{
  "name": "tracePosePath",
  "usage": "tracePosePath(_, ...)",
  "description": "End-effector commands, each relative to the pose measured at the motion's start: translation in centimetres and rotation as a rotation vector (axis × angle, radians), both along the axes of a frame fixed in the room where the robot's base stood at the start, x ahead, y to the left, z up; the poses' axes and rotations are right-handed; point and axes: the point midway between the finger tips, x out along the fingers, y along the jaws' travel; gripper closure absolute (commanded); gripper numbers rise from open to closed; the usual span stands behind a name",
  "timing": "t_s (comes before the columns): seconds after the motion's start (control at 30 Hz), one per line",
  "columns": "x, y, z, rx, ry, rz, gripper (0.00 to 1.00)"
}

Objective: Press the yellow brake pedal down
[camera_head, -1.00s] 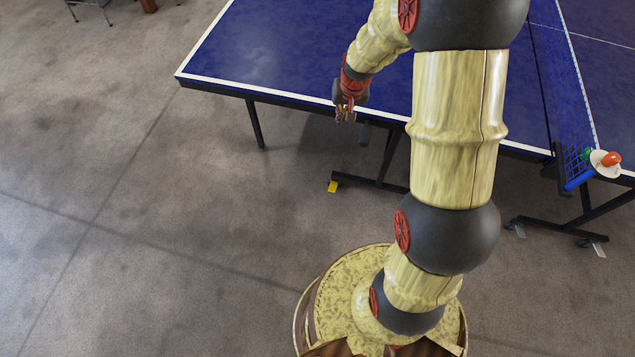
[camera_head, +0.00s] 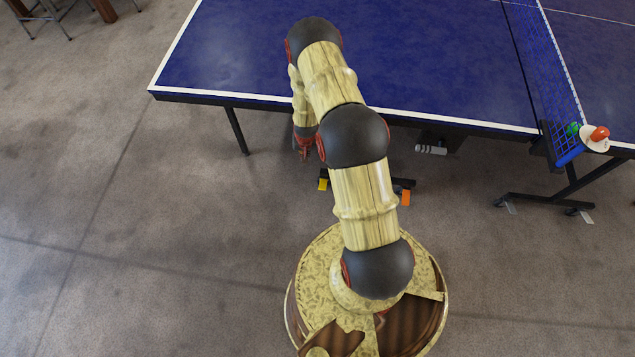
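The yellow brake pedal (camera_head: 323,184) is a small block at the left end of a dark bar low under the near edge of the table tennis table. My gripper (camera_head: 303,155) hangs below the table's near edge, above and slightly left of the pedal in the picture. The gripper and pedal appear apart, though their difference in height is hard to judge. The fingers are small and partly hidden by my arm, so I cannot tell whether they are open or shut.
The blue table (camera_head: 420,60) spans the top, with its net (camera_head: 550,70) at the right. An orange pedal (camera_head: 405,197) sits at the bar's right end. A table leg (camera_head: 238,131) stands left of my gripper. The floor (camera_head: 150,220) at left is clear.

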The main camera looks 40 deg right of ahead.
Motion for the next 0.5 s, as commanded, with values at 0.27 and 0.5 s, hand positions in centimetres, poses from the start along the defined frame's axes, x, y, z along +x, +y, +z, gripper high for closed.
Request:
tracePosePath(0.27, -2.4, -3.5, -10.7, -0.092, -0.071, -0.104, 1.00)
tracePosePath(0.5, -4.7, -5.2, -15.9, -0.157, -0.112, -0.159, 1.00)
